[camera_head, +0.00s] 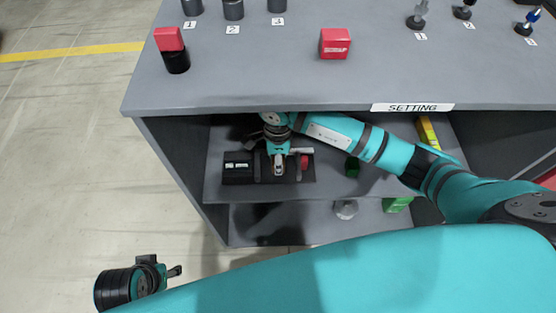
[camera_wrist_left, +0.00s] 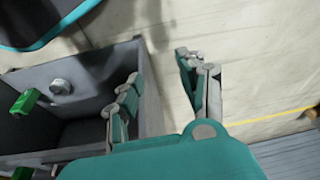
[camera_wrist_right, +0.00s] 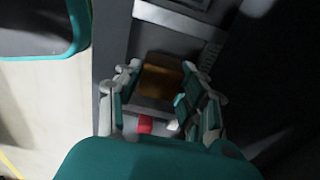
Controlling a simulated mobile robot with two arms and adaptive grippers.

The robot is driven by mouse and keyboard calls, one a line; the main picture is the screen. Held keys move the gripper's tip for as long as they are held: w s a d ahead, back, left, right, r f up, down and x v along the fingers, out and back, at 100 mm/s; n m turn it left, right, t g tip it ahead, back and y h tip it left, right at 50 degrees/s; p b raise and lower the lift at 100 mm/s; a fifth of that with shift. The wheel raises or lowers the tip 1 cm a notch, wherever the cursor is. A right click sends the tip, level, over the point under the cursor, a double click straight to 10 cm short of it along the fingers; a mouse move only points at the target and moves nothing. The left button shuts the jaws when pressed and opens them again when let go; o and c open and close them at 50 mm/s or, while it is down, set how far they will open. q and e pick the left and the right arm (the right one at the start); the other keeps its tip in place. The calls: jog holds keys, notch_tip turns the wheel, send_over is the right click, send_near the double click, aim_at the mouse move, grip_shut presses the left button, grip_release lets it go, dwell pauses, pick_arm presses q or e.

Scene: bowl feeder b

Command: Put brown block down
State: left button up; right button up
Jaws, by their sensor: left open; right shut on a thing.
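The brown block (camera_wrist_right: 162,78) shows in the right wrist view between the two fingers of my right gripper (camera_wrist_right: 158,84), which is shut on it. In the head view my right gripper (camera_head: 278,168) reaches into the upper shelf of the grey bench, over a black holder (camera_head: 238,178). I cannot make out the block there, and cannot tell if it touches the holder. My left gripper (camera_head: 176,271) is open and empty, out over the floor left of the bench; its spread fingers show in the left wrist view (camera_wrist_left: 162,82).
The grey bench top (camera_head: 260,75) holds a red block on a black cylinder (camera_head: 174,50) and a red box (camera_head: 335,43). The shelf has a red part (camera_head: 304,162) and a yellow object (camera_head: 428,132). A green block (camera_head: 397,204) is on the lower shelf. The left floor is clear.

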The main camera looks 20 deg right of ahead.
pick_arm(q)
jog(key=shift+r, duration=0.15)
pick_arm(e)
jog(key=shift+f, duration=0.2)
jog(key=shift+f, duration=0.15)
jog(key=o, duration=1.2)
pick_arm(q)
jog(key=shift+s+r, duration=0.1)
jog(key=shift+r, duration=0.3)
pick_arm(e)
jog(key=shift+o, duration=0.2)
pick_arm(q)
jog(key=x, duration=0.2)
jog(key=p+x, duration=0.1)
jog(key=s+x, duration=0.1)
jog(key=x, duration=0.1)
jog(key=shift+f, duration=0.5)
pick_arm(e)
notch_tip(320, 180, up, 8)
jog(key=shift+f, duration=0.1)
